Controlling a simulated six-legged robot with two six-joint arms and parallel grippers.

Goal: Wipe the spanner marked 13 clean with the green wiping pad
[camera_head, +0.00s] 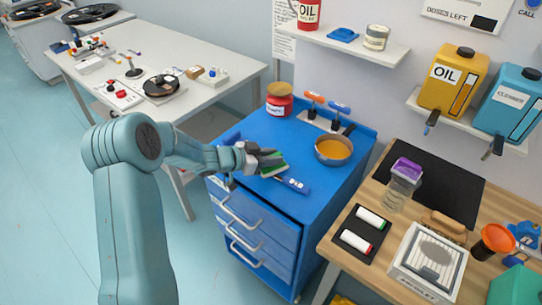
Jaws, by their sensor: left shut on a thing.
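My left gripper (270,158) reaches in over the blue drawer cart's top and is shut on the green wiping pad (274,170). The pad's green upper face and pale underside show just below the fingers. A slim blue tool with a pale label (293,184) lies on the cart top, right beside the pad; it may be the spanner, but the mark is too small to read. The pad and gripper hide its far end, and I cannot tell whether the pad touches it. My right gripper is not in view.
The blue cart (318,192) also bears a red jar (279,104), a pan of amber liquid (334,150) and a rack of orange- and blue-handled tools (322,116). A wooden workbench (400,222) stands at right, a white table (215,75) at back left.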

